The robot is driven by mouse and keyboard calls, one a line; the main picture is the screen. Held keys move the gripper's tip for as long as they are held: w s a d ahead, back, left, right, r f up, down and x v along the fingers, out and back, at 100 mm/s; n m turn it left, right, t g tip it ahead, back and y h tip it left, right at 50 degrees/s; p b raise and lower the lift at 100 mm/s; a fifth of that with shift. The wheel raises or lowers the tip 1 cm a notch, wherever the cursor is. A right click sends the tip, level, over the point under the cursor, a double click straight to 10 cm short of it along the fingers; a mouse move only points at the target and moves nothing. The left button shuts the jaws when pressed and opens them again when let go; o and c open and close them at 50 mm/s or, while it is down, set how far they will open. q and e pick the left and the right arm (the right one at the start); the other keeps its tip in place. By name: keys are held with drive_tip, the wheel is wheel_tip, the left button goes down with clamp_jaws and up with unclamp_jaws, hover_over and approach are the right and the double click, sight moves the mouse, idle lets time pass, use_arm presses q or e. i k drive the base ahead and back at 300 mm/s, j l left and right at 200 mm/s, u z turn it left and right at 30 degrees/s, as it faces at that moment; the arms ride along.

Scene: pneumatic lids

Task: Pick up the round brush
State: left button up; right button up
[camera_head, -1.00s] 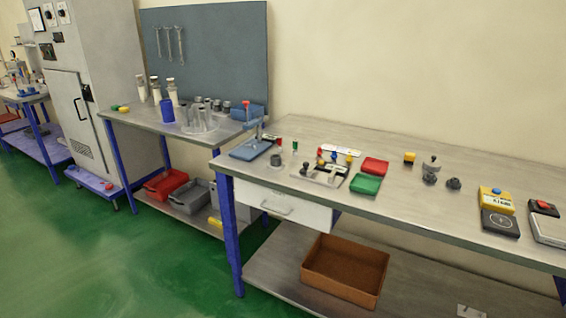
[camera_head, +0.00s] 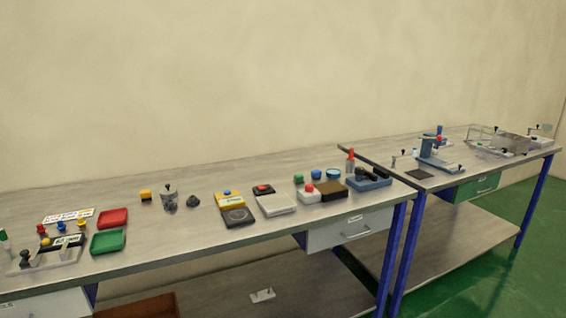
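I cannot pick out a round brush for certain in the head view; the small items are too small to tell apart. A grey metal piece with a dark top (camera_head: 170,198) stands on the near workbench (camera_head: 150,240), left of its middle. A small dark grey lump (camera_head: 192,201) sits just right of it, apart from it. A blue tool holder (camera_head: 368,180) with a dark item lies at the bench's right end, beside a red-tipped bottle (camera_head: 350,160). Neither of my grippers is in view.
A red tray (camera_head: 113,217) and a green tray (camera_head: 107,242) lie at the left. A yellow device (camera_head: 231,200) and a white scale (camera_head: 275,204) stand mid-bench. A second bench (camera_head: 405,160) at the right carries a blue press (camera_head: 432,150). Green floor (camera_head: 490,270) is open at the lower right.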

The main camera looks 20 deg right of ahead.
sight(351, 158)
drive_tip(key=l+u, duration=0.45)
drive_tip(key=l, duration=1.8)
